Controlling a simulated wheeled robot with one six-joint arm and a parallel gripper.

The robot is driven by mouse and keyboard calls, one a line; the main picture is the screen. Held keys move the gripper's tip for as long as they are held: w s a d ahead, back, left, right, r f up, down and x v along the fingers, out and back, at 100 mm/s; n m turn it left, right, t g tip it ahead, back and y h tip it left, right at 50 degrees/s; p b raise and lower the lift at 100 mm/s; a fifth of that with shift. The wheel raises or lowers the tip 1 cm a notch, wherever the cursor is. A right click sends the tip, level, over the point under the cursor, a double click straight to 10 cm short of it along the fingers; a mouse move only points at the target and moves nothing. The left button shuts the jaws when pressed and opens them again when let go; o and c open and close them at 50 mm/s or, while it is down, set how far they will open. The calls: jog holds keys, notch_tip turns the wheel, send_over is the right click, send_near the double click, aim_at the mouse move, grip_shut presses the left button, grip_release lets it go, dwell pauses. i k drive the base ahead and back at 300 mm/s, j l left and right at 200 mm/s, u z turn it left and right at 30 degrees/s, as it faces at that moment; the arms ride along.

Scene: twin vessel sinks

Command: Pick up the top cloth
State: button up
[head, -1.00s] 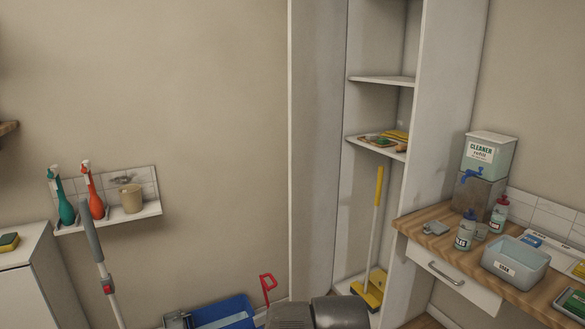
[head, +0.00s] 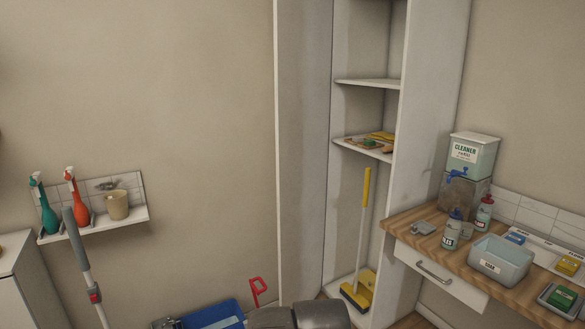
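A small yellow item (head: 382,136) that looks like folded cloth lies at the back of a shelf (head: 352,142) in the tall open cabinet. It is too small to tell whether it is one cloth or a stack. Beside it on the same shelf are a small green item (head: 369,143) and a reddish-brown flat piece. My gripper is not in view; only a dark grey part of my arm shows at the bottom edge, far from the shelf.
A yellow broom (head: 362,230) stands in the cabinet below the shelf. A wooden counter (head: 405,222) at right holds a cleaner dispenser (head: 470,158), bottles and a grey bin (head: 498,258). A blue bucket (head: 222,312) is at bottom. A wall shelf (head: 125,220) holds spray bottles.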

aim_at(562, 298)
jog(key=z, duration=2.05)
jog(key=i+u, duration=0.15)
jog(key=i, duration=0.35)
jog(key=i+l+u, duration=0.15)
jog(key=i, duration=0.3)
jog(key=i+l+u, duration=0.2)
jog(key=i, duration=0.3)
jog(key=j, duration=0.05)
